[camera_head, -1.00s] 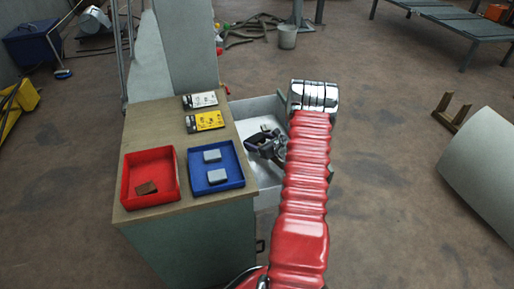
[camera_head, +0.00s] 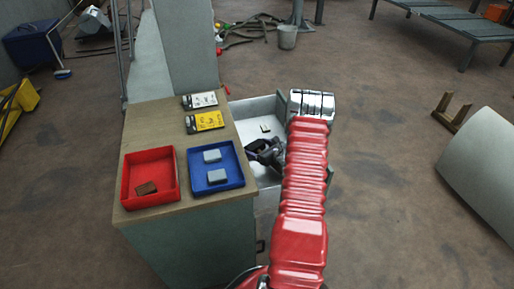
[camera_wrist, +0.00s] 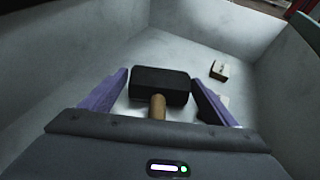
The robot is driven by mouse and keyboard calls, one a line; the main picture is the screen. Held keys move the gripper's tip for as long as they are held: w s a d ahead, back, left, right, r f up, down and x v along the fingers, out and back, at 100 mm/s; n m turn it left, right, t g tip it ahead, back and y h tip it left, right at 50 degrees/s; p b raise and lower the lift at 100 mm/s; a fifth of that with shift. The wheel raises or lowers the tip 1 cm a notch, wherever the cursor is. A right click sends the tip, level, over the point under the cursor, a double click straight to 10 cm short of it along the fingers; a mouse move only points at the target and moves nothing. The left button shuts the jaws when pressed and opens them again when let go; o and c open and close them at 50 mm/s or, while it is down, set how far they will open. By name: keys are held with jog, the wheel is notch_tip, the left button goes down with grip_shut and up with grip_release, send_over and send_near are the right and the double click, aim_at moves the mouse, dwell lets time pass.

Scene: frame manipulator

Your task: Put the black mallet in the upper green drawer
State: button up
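The black mallet (camera_wrist: 160,86) shows in the wrist view, with its black head and short wooden handle inside a pale-walled open drawer (camera_wrist: 75,62). My gripper (camera_wrist: 160,90) has its two purple fingers spread on either side of the mallet, with gaps between them and the handle. Whether the mallet rests fully on the drawer floor is hard to tell. In the head view my gripper (camera_head: 264,152) is inside the open drawer (camera_head: 256,108), which sticks out from the right side of the greenish cabinet (camera_head: 195,245). The mallet is not clearly visible there.
A small light block (camera_wrist: 219,70) lies on the drawer floor. The cabinet top holds a red tray (camera_head: 128,192), a blue tray (camera_head: 233,178) with two grey blocks, and yellow (camera_head: 206,121) and white (camera_head: 201,100) packages.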

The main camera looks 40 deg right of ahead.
jog(key=shift+o, duration=0.8)
jog(key=shift+s, duration=0.1)
jog(key=shift+s+r, duration=0.2)
jog(key=v, duration=1.1)
jog(key=shift+s+r, duration=0.1)
jog(key=shift+s, duration=0.05)
